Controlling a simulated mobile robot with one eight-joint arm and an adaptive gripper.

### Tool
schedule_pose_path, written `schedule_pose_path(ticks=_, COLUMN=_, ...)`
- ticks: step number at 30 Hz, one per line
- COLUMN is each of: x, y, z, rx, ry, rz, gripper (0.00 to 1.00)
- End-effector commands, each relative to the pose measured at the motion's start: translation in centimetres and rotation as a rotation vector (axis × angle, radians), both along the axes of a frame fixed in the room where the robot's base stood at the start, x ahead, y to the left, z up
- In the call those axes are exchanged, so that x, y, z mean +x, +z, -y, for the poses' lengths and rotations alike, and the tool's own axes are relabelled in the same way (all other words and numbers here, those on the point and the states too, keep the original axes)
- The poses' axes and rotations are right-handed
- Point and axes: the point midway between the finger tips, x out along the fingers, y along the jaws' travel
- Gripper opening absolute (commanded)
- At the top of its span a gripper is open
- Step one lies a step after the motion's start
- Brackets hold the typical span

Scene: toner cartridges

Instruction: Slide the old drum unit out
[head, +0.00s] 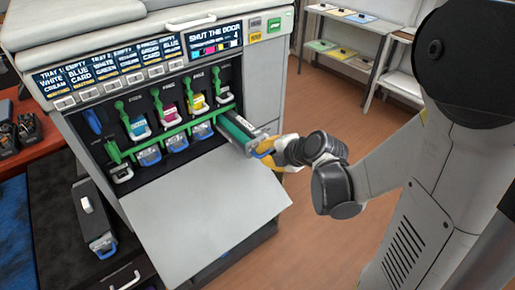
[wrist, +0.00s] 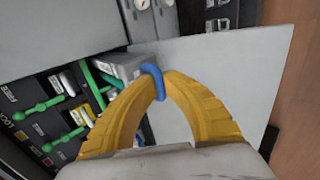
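The drum unit (head: 238,128), grey with a green top, sticks partway out of the right end of the printer's open bay. Its front has a blue handle (wrist: 155,80). My gripper (head: 264,150) is at that front end. In the wrist view, the yellow fingers of my gripper (wrist: 162,82) close around the blue handle with their tips together at it. The unit's grey body (wrist: 122,67) shows behind the handle. Its inner end is hidden inside the printer (head: 262,85).
The printer's front door (head: 205,195) hangs open below the bay. Several toner cartridges, including a yellow one (head: 197,102), and other blue-handled units sit left of the drum. A grey and black unit (head: 93,215) lies at lower left. Shelves (head: 345,60) stand behind; floor right is clear.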

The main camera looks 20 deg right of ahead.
Motion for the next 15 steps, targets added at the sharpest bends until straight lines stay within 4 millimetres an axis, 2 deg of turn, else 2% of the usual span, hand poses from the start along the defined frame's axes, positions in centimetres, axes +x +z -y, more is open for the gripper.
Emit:
schedule_pose_path(ticks=6, x=-1.9, y=0.0, z=0.6, rx=0.001, ry=-0.002, rz=0.000, gripper=0.00)
schedule_pose_path(ticks=15, x=-2.1, y=0.0, z=0.7, rx=0.001, ry=-0.001, rz=0.001, gripper=0.00)
